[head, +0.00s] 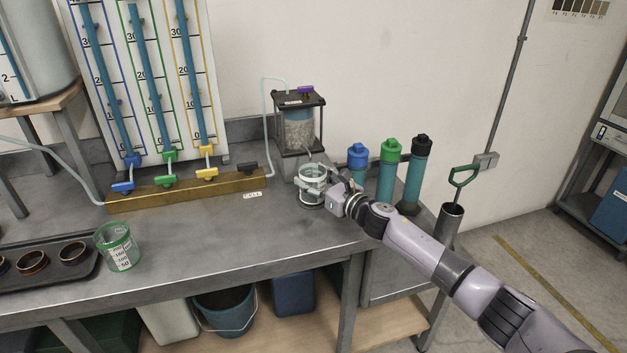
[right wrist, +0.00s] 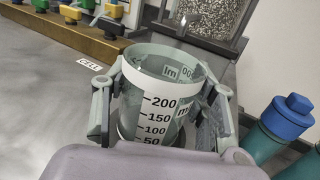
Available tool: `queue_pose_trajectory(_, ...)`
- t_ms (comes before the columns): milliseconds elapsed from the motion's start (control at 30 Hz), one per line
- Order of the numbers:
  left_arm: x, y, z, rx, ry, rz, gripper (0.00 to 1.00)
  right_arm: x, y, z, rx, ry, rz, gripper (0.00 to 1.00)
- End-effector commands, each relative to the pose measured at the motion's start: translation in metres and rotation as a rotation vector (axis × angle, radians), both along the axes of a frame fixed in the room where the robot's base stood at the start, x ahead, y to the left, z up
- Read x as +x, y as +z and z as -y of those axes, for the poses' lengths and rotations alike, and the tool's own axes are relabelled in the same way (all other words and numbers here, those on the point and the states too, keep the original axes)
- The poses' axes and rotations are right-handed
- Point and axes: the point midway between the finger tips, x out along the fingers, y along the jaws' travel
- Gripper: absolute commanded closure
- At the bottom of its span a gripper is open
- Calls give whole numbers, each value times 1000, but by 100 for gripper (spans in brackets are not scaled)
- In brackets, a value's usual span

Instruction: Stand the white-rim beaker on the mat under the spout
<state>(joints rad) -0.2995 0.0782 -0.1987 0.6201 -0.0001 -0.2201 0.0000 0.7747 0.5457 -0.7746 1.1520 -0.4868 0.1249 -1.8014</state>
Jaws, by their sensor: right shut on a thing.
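The white-rim beaker (head: 312,178) is upright between the fingers of my right gripper (head: 318,187), at the foot of the gravel-filled cell. In the right wrist view, the two fingers of the gripper (right wrist: 160,104) press on opposite sides of the beaker (right wrist: 150,112), which looks empty and has dark volume marks. A thin spout (head: 308,156) comes down from the cell to just above the beaker's mouth. The mat is mostly hidden under the beaker and gripper. I cannot tell whether the beaker's base touches it. My left gripper is out of view.
The gravel cell (head: 298,130) stands right behind the beaker. Capped teal cylinders (head: 388,180) stand close on the right. A brass valve block (head: 185,190) is to the left. A green-rim beaker (head: 118,248) stands beside a dark tray (head: 88,266). The middle bench top is clear.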

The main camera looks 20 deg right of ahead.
Motion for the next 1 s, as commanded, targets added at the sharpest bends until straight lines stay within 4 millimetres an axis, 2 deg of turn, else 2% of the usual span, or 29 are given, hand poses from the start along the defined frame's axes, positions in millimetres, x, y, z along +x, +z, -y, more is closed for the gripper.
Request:
queue_pose_trajectory(467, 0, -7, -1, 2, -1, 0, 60, 0, -6, 0, 0, 0, 0, 73)
queue_pose_trajectory(500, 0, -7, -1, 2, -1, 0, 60, 0, -6, 0, 0, 0, 1, 47)
queue_pose_trajectory(833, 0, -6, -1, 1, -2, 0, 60, 0, -6, 0, 0, 0, 0, 25)
queue_pose_trajectory(1000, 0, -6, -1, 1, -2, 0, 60, 0, -6, 0, 0, 0, 0, 24)
